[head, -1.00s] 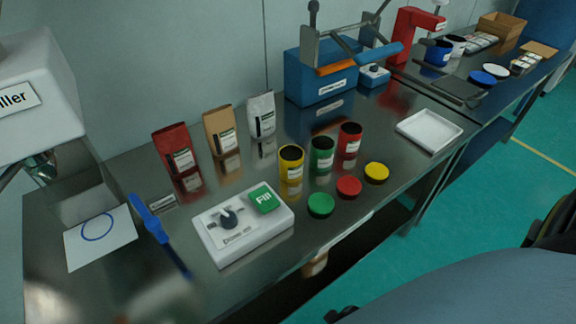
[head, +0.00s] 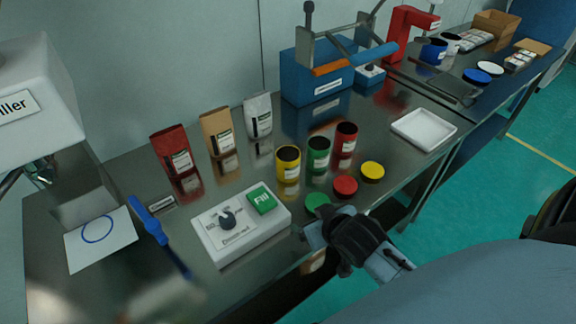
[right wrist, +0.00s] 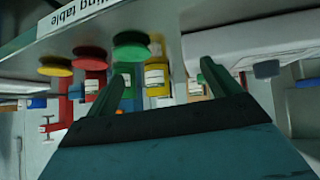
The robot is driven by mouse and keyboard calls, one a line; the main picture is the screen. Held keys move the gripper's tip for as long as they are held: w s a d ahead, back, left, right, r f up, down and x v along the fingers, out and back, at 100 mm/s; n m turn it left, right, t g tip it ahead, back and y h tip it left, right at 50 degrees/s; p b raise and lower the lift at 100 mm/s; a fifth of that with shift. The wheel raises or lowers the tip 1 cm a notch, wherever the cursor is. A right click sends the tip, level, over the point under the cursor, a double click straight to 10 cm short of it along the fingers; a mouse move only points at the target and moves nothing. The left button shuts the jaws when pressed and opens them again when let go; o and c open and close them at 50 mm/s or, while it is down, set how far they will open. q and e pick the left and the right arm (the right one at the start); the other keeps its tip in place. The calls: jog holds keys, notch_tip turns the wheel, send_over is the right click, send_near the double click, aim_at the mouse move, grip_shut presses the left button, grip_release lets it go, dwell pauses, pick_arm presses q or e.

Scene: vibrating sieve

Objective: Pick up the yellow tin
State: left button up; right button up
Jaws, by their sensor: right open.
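The yellow tin (head: 288,165) stands upright on the metal table, open at its dark top, with a white label. A green tin (head: 318,155) and a red tin (head: 346,139) stand in a row to its right. My right gripper (head: 340,222) is over the table's front edge, nearer than the tins and apart from them, covering part of the green lid (head: 315,200). In the right wrist view its jaws (right wrist: 168,78) are open and empty, and the yellow tin (right wrist: 157,77) shows beyond, between the two fingers. My left gripper is not in view.
Red (head: 345,186) and yellow (head: 372,171) lids lie in front of the tins. A white dosing box (head: 240,238) with a green Fill button is left of the gripper. Several bags stand behind. A white tray (head: 424,130) sits to the right.

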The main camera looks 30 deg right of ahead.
aim_at(296, 162)
jog(key=w+d+r+t, duration=0.1)
jog(key=w, duration=0.2)
jog(key=w+d+t, duration=0.2)
jog(key=w, duration=0.1)
jog(key=w+d+r+t, duration=0.1)
jog(key=w+d, duration=0.1)
jog(key=w, duration=0.1)
jog(key=shift+w+d+r+m+t, duration=0.1)
jog(key=shift+r+m+t, duration=0.2)
jog(key=shift+m, duration=0.1)
jog(key=x, duration=0.4)
jog(key=b+x, duration=0.1)
jog(key=x, duration=0.3)
jog(key=shift+r, duration=0.25)
jog(key=shift+w+a+r+b+x, duration=0.1)
jog(key=shift+r+x, duration=0.05)
jog(key=shift+x, duration=0.75)
jog(key=shift+w+a+r+b+x, duration=0.1)
jog(key=shift+r+x, duration=0.05)
jog(key=shift+x, duration=0.8)
jog(key=shift+a+r+b+x, duration=0.1)
jog(key=shift+r+x, duration=0.05)
jog(key=shift+x, duration=0.75)
jog(key=shift+c, duration=0.3)
jog(key=c, duration=1)
jog(key=shift+r, duration=0.1)
